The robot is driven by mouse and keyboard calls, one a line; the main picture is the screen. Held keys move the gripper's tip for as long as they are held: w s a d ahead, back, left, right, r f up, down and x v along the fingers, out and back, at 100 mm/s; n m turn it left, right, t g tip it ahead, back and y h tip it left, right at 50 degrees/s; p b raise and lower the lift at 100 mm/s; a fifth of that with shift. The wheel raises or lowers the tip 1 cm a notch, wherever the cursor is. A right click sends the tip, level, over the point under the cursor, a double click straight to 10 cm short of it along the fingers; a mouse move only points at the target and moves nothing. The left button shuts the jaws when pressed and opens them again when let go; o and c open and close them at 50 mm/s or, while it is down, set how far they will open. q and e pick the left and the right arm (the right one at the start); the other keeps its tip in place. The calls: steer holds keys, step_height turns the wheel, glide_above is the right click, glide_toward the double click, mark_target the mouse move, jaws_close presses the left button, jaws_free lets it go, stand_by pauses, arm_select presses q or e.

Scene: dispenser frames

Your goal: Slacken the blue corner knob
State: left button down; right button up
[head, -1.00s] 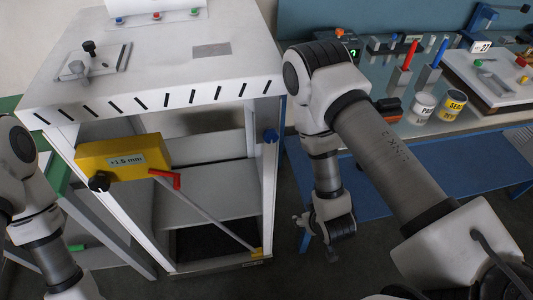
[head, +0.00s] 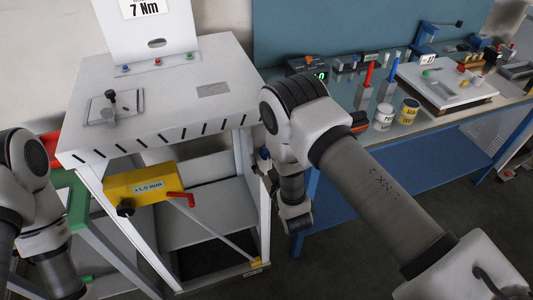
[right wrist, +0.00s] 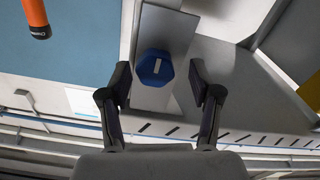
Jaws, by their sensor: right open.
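The blue corner knob (head: 264,154) is on the right front post of the white dispenser frame (head: 243,150), below the top. My right forearm stands close beside it and partly crowds it in the head view. In the right wrist view the knob (right wrist: 154,68) is a faceted blue disc with a pale bar mark on its face. My right gripper (right wrist: 159,77) is open, with one finger on each side of the knob and a visible gap to each. Whether the fingertips reach the knob's depth I cannot tell. My left arm shows at the left edge; its gripper is out of view.
A yellow block (head: 140,186) marked +1.5 mm with a black knob and red lever hangs at the frame's front left. The blue workbench (head: 412,171) with cans and tools stands right, close to my right arm. An orange cylinder (right wrist: 36,18) shows in the wrist view.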

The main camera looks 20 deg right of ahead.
steer(key=shift+w+d+f, duration=0.2)
steer(key=shift+f, duration=0.05)
steer(key=shift+w+d+f, duration=0.15)
steer(key=shift+w+d, duration=0.05)
steer(key=c, duration=1.1)
steer(key=shift+a, duration=0.15)
steer(key=shift+c, duration=0.2)
arm_select(q)
steer(key=shift+w+d+f, duration=0.1)
steer(key=shift+w+d, duration=0.15)
steer(key=shift+w, duration=0.15)
steer(key=shift+f, duration=0.1)
arm_select(e)
steer(key=shift+w, duration=0.1)
